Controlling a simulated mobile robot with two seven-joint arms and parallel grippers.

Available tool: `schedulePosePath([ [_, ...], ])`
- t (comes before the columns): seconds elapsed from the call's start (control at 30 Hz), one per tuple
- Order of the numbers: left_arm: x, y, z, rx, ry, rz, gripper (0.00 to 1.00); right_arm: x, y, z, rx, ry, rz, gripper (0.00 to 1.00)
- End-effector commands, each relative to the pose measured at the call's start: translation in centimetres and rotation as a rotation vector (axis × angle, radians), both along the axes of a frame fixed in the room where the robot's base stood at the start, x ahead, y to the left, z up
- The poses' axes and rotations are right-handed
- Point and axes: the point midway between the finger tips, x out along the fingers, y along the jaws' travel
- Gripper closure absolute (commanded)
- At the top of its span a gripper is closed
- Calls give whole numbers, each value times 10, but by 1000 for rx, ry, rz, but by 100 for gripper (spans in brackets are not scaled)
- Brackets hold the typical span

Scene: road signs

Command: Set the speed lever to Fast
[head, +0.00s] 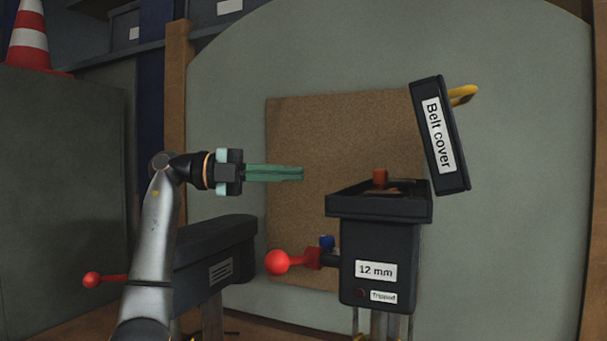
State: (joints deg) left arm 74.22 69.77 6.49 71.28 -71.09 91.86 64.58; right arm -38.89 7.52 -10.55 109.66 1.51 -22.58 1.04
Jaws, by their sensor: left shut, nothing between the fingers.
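The speed lever cannot be told for sure, as no Fast label is readable. One red ball knob (277,262) sticks out left from the dark machine box (376,240) labelled "12 mm". Another red ball knob (92,280) on a thin red rod sits at the left end of a second dark machine (215,260), partly behind my arm. My left gripper (301,173) has its green fingers together, pointing right, empty. It is above the first red knob and left of the box's open top, touching neither. My right gripper is out of view.
A "Belt cover" lid (440,135) with a yellow handle (463,94) stands tilted open over the box. An orange-red part (380,178) shows in the open top. A blue knob (327,241) is beside the lever. A brown board (330,130) is behind. A traffic cone (28,40) stands top left.

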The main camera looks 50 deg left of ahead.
Motion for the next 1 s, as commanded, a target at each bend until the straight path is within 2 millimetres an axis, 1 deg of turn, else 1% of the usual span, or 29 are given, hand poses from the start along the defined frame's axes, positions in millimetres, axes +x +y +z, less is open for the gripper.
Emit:
schedulePosePath([
  [0.03, 9, -8, 0, 1, -1, -5, 100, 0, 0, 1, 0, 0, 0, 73],
  [0.3, 54, -44, -1, -1, -3, -6, 100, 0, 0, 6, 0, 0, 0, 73],
  [0.5, 79, -64, -1, -1, -4, -5, 100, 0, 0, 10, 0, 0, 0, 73],
  [0.7, 90, -72, -3, -1, -3, -2, 100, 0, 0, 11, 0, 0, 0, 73],
  [1.0, 91, -73, -3, 0, -2, -1, 100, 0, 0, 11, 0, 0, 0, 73],
])
